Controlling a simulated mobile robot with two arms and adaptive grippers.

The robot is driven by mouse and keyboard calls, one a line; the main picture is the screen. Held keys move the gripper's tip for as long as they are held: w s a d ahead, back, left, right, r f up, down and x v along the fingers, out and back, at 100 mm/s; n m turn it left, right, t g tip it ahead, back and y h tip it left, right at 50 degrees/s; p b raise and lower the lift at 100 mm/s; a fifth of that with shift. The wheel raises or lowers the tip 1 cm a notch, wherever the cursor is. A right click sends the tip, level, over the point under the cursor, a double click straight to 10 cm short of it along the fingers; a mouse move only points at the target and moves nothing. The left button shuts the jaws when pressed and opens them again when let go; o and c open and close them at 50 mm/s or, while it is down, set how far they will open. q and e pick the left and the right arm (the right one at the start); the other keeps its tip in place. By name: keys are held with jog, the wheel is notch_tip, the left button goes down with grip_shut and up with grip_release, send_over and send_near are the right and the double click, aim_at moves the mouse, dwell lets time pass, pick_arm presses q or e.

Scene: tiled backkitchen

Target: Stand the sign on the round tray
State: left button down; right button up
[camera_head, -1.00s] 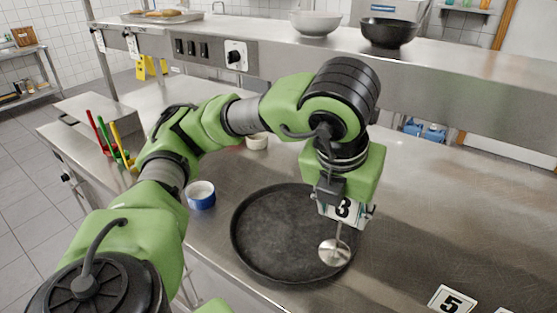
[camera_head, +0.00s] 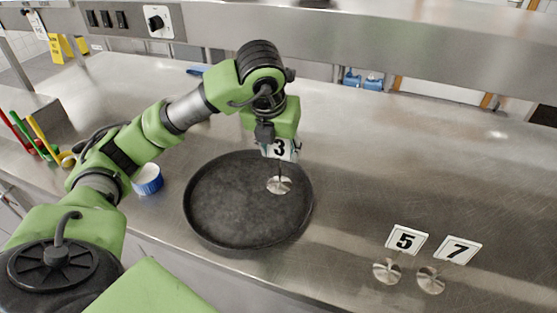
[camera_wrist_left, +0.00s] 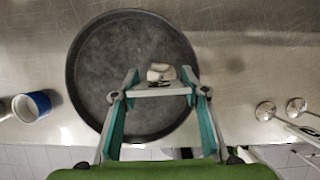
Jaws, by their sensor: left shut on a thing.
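My left gripper (camera_head: 280,143) is shut on the number 3 sign (camera_head: 280,150), a white card on a thin stem with a round metal base. The sign hangs upright below the gripper, over the right part of the round black tray (camera_head: 205,220). I cannot tell whether its base touches the tray floor. In the left wrist view the fingers (camera_wrist_left: 160,92) close on the card's edge. The sign's base (camera_wrist_left: 161,72) shows just beyond them, with the tray (camera_wrist_left: 95,60) behind. My right gripper is out of view.
The number 5 sign (camera_head: 407,241) and number 7 sign (camera_head: 458,250) stand on the steel counter right of the tray. A blue and white cup (camera_head: 148,180) stands to its left. A raised steel shelf runs along the back. The counter right of the tray is mostly clear.

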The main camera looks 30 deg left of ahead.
aim_at(277, 157)
pick_arm(q)
jog(key=shift+w+a+f, duration=0.3)
jog(key=shift+a+f, duration=0.1)
jog(key=shift+f, duration=0.1)
jog(key=x, duration=0.1)
jog(key=p+x, duration=0.1)
jog(key=x, duration=0.1)
jog(key=shift+s+p, duration=0.3)
jog(key=shift+p, duration=0.1)
jog(key=shift+f, duration=0.55)
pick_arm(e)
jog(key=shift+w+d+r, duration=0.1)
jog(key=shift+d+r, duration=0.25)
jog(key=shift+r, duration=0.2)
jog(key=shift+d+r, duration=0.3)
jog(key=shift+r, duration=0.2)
pick_arm(q)
jog(key=shift+f, duration=0.1)
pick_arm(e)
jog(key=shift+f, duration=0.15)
pick_arm(q)
jog(key=shift+f, duration=0.15)
jog(key=c, duration=1.2)
grip_release()
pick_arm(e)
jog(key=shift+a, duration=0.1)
